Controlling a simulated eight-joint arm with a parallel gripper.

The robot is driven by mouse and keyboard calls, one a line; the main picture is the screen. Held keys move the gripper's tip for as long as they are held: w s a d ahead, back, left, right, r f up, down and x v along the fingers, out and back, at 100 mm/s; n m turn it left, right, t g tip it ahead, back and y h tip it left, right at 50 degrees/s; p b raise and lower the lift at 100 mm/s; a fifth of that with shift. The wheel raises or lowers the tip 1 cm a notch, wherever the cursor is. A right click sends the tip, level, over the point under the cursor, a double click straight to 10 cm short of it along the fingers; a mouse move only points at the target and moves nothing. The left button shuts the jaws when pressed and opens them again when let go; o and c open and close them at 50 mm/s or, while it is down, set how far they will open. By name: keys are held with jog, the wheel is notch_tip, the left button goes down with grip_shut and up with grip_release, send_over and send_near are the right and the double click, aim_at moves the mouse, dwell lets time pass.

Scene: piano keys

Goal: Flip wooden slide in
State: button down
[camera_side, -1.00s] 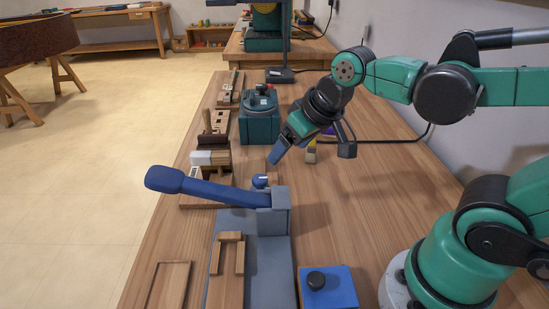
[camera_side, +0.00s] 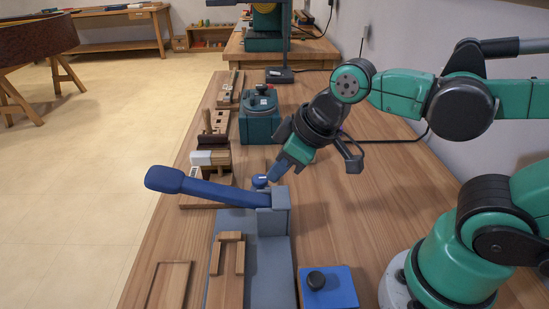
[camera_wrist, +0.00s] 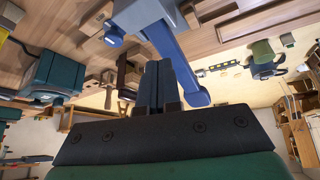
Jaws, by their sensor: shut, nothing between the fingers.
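The wooden slide seems to be the light wooden piece (camera_side: 227,270) with a raised U-shaped handle, lying along the left side of the grey press base (camera_side: 268,260). The press has a long blue lever (camera_side: 205,189) pointing left from its grey post (camera_side: 280,210); the lever also shows in the wrist view (camera_wrist: 180,65). My gripper (camera_side: 272,178) is shut and empty, its blue fingertips pointing down-left just above and behind the post, close to a small blue round knob (camera_side: 260,181). I cannot tell whether they touch. In the wrist view the shut fingers (camera_wrist: 158,75) appear beside the lever.
A blue box with a black knob (camera_side: 328,287) sits right of the press. A shallow wooden tray (camera_side: 168,287) lies at the left table edge. Wooden blocks with white keys (camera_side: 208,160) and a dark green machine (camera_side: 259,118) stand behind. The table right of the post is clear.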

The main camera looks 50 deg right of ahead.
jog(key=s+a+n+g+y, duration=0.1)
jog(key=s+a+n+g, duration=0.2)
jog(key=s+a+n, duration=0.2)
jog(key=s+a+n+g+y, duration=0.1)
jog(key=s+a+n+g, duration=0.3)
jog(key=a+n, duration=0.7)
jog(key=shift+s+a+r+n, duration=0.25)
jog(key=shift+s+r+n, duration=0.1)
jog(key=shift+s+n, duration=0.15)
jog(key=shift+f, duration=0.1)
jog(key=x, duration=0.9)
jog(key=shift+a+f, duration=0.15)
jog(key=shift+f, duration=0.05)
jog(key=shift+d+f, duration=0.25)
jog(key=shift+w+d+f, duration=0.15)
jog(key=shift+w+d, duration=0.15)
jog(key=shift+d, duration=0.55)
jog(key=shift+w+d+f, duration=0.1)
jog(key=shift+w+d, duration=0.15)
jog(key=shift+d, duration=0.55)
